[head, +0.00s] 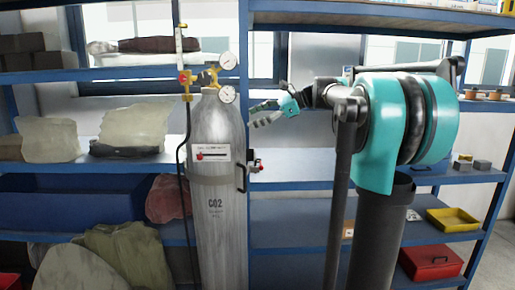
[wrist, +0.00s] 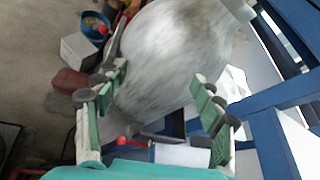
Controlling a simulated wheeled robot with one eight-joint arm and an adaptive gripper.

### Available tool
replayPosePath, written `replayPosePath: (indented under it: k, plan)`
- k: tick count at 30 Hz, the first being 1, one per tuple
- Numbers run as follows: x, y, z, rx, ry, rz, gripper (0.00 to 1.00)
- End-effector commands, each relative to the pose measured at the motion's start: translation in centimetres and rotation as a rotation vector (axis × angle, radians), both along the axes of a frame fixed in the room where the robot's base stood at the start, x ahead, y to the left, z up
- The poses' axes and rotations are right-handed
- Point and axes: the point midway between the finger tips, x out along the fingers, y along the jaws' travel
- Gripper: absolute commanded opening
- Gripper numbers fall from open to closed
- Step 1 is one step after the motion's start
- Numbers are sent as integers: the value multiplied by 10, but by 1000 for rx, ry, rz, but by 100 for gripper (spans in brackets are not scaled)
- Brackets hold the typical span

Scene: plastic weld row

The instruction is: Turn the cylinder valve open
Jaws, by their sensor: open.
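A silver gas cylinder (head: 219,195) marked CO2 stands upright in front of the blue shelving in the head view. Brass valve fittings (head: 206,79) sit at its top, with a small red part (head: 183,78) at their left. My gripper (head: 258,114) is to the right of the cylinder's upper body, below the valve and apart from it. It points left. In the wrist view my gripper (wrist: 158,90) is open with nothing between its fingers. The cylinder's grey body (wrist: 178,55) fills the space beyond them. I cannot make out the valve in the wrist view.
Two round gauges, an upper one (head: 228,61) and a lower one (head: 227,94), are by the valve. A red-ended clamp (head: 255,167) juts from the cylinder's right side. A black hose (head: 181,170) hangs at its left. Blue shelves (head: 290,186) stand close behind.

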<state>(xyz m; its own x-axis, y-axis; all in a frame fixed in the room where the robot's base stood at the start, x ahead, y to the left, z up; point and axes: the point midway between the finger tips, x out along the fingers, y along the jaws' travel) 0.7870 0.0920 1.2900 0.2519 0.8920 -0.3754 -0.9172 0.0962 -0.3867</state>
Motion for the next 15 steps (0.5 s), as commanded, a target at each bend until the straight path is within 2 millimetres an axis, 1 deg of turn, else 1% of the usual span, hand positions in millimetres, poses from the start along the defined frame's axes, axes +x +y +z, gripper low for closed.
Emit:
replayPosePath:
  k: [3,9,15]
  plan:
    - [-8,0,-21,-51,-33,14,68]
    - [-19,0,-54,-138,-89,40,68]
    - [-30,-2,-82,-212,-136,66,68]
